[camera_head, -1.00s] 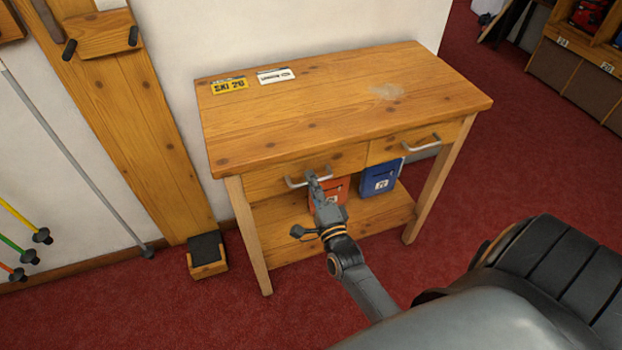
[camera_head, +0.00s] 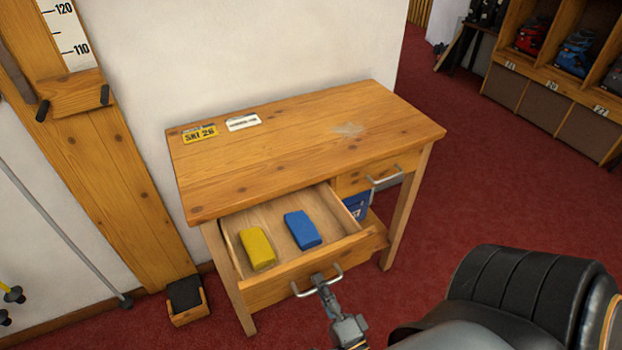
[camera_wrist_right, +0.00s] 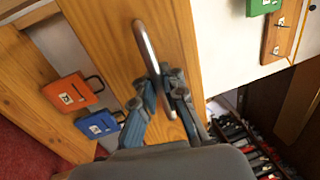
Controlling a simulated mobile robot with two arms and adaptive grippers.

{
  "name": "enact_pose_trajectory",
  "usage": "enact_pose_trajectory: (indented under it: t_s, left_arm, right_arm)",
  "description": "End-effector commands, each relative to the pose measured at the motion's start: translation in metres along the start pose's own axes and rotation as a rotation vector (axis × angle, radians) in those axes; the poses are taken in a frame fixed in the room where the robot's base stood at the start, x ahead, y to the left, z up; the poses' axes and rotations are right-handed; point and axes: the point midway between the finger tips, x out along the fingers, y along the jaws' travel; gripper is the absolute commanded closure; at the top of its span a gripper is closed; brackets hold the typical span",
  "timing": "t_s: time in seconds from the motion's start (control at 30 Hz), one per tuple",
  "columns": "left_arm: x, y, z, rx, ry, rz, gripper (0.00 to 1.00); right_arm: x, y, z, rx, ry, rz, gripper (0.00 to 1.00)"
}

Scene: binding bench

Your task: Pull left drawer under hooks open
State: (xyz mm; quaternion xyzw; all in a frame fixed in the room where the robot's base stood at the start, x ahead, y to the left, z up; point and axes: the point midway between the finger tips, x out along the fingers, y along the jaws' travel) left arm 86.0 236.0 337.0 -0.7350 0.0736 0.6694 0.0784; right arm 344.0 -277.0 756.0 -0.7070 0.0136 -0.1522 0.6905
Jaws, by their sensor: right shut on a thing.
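The left drawer (camera_head: 271,288) of the wooden bench stands pulled out, its inside in plain view. A yellow block (camera_head: 257,247) and a blue block (camera_head: 302,230) lie in it, apart from each other. My right gripper (camera_head: 319,282) is shut on the drawer's metal bar handle (camera_head: 299,291). In the right wrist view, the fingers (camera_wrist_right: 168,95) close around the handle (camera_wrist_right: 143,40) in front of the drawer front (camera_wrist_right: 110,60). The right drawer (camera_head: 354,182) is closed. My left gripper is not in view.
The bench top (camera_head: 290,145) carries a yellow plate (camera_head: 199,133) and a white plate (camera_head: 243,122). Bench legs stand either side. A wooden post (camera_head: 95,165) with black pegs is at the left. Red floor (camera_head: 440,210) is free to the right.

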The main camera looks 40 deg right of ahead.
Motion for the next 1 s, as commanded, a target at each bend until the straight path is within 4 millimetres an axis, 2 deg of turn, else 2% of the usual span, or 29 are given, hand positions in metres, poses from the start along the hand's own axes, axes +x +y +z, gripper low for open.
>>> enact_pose_trajectory:
  t_s: [0.03,0.2,0.6,0.63,0.73,1.0]
  left_arm:
    - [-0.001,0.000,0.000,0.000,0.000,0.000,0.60]
    - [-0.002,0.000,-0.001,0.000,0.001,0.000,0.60]
    - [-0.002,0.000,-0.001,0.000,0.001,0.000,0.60]
    - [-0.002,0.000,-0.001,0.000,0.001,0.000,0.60]
    - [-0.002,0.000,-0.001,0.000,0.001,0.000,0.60]
    - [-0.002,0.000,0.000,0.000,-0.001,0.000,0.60]
  right_arm:
    - [-0.007,0.001,0.000,0.000,-0.002,0.008,1.00]
    - [-0.017,-0.001,0.000,0.000,-0.002,0.007,1.00]
    - [-0.018,-0.001,0.000,0.000,-0.002,0.008,1.00]
    - [-0.018,-0.001,0.000,0.000,-0.002,0.008,0.88]
    - [-0.018,-0.001,0.000,0.000,-0.002,0.006,0.68]
    - [-0.017,-0.002,0.000,0.000,-0.001,0.002,0.68]
